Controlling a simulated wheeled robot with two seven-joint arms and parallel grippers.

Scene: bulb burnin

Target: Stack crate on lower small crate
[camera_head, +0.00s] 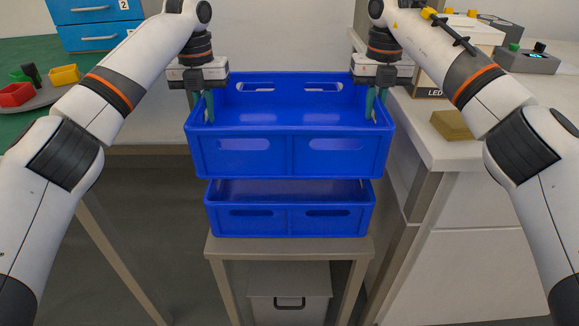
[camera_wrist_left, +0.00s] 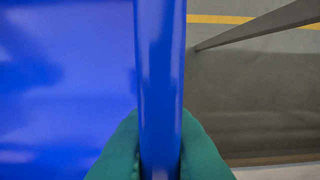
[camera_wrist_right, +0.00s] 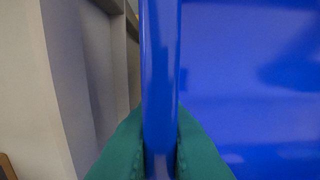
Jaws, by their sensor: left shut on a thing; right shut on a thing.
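A blue crate (camera_head: 290,157) hangs level between my two grippers in the head view, and it looks empty. My left gripper (camera_head: 209,106) is shut on its left wall, and the green fingers clasp the rim (camera_wrist_left: 160,80) in the left wrist view. My right gripper (camera_head: 370,104) is shut on its right wall, with the rim (camera_wrist_right: 160,80) between its fingers in the right wrist view. The lower small crate (camera_head: 290,222), also blue, stands below on a small table. A dark gap shows between the two crates. The held crate hides part of the lower crate's inside.
The small table (camera_head: 290,246) stands between a green-topped bench (camera_head: 150,128) on the left and a white counter (camera_head: 450,150) on the right. A tan block (camera_head: 452,125) lies near the counter's edge. A drawer box (camera_head: 290,290) sits under the small table.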

